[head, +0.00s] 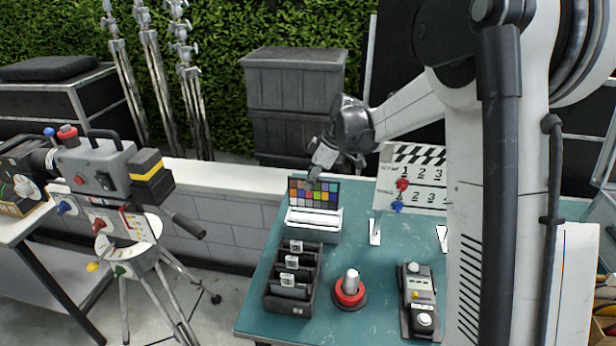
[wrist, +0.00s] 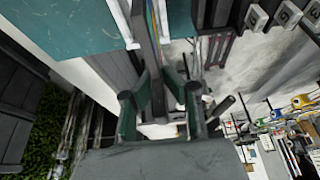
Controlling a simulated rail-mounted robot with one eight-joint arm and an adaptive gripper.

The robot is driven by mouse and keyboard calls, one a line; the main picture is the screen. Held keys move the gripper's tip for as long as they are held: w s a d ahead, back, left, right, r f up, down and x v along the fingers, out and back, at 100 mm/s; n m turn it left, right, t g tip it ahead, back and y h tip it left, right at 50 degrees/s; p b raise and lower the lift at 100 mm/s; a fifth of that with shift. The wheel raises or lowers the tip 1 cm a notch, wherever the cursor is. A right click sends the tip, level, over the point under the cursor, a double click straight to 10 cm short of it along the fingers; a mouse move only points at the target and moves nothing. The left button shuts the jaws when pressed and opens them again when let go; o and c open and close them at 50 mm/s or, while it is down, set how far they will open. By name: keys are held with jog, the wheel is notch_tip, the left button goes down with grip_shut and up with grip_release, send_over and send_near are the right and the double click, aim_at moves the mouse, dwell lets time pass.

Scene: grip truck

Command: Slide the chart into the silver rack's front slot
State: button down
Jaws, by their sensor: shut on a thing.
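The colour chart (head: 322,195), a dark card with bright patches, stands nearly upright at the silver rack (head: 313,219) on the teal table. My gripper (head: 313,177) is shut on the chart's upper left part. In the wrist view the chart (wrist: 150,38) shows nearly edge-on between the fingers of my gripper (wrist: 160,95). The chart's lower edge meets the pale top of the rack in the head view. I cannot tell whether that edge is inside the front slot, another slot, or just above the rack.
A black tray with several dark cases (head: 292,278), a red-based silver knob (head: 350,290) and a grey control box (head: 419,300) stand nearer on the table. A clapperboard (head: 412,170) stands to the right. A camera on a tripod (head: 110,175) is at the left.

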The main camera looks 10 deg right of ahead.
aim_at(326, 184)
jog(key=shift+w+f+b, duration=0.1)
jog(key=shift+f+b, duration=0.95)
jog(key=shift+f, duration=0.9)
jog(key=shift+f+b, duration=0.4)
jog(key=shift+f, duration=0.1)
jog(key=shift+f+b, duration=0.1)
jog(key=shift+b, duration=0.45)
jog(key=shift+f+b, duration=0.3)
jog(key=shift+f, duration=0.05)
jog(key=shift+f, duration=0.1)
jog(key=shift+f+b, duration=2.15)
jog(key=shift+f, duration=0.65)
jog(key=c, duration=1.8)
grip_release()
jog(key=shift+r, duration=0.1)
jog(key=v, duration=1.2)
